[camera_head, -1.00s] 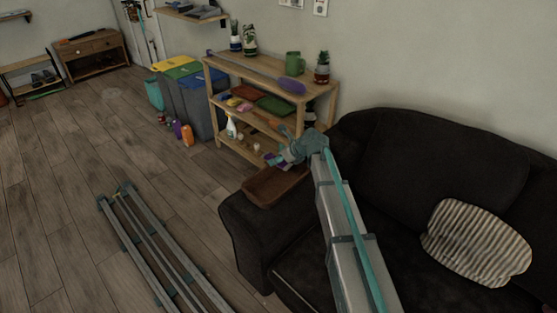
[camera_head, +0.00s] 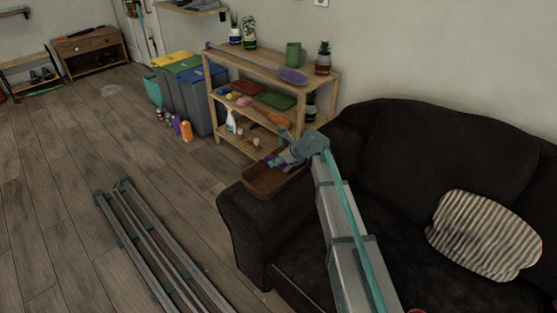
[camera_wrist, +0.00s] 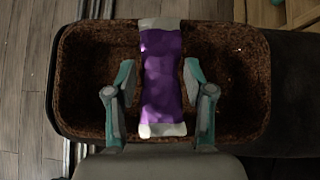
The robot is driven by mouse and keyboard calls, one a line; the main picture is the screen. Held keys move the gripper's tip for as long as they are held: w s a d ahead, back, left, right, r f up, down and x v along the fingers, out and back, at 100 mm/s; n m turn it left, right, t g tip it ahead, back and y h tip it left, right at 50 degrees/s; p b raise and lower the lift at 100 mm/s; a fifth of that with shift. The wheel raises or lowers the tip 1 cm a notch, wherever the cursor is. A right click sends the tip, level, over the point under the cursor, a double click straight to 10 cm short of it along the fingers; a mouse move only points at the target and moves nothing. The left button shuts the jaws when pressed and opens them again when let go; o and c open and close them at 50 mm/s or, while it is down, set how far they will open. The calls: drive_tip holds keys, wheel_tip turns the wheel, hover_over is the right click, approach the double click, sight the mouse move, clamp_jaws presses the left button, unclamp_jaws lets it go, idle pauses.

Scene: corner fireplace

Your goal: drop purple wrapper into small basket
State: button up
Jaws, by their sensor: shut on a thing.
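The purple wrapper (camera_wrist: 161,80), with white ends, is between the two fingers of my gripper (camera_wrist: 160,84) in the wrist view. My gripper is shut on it. The small brown basket (camera_wrist: 85,70) lies right below, and the wrapper spans the middle of its opening. In the head view the basket (camera_head: 255,190) rests on the arm of the black sofa, and my gripper (camera_head: 274,160) is over its far side. The wrapper is too small there to make out clearly. I cannot tell whether the wrapper touches the basket's bottom.
The black sofa (camera_head: 380,215) with a striped cushion (camera_head: 484,236) is at the right. A wooden shelf (camera_head: 240,66) with plants, a green mug and cleaning items stands behind the basket. Sorting bins (camera_head: 200,105) are left of it. Open wooden floor lies at the left.

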drive_tip(key=o, duration=0.8)
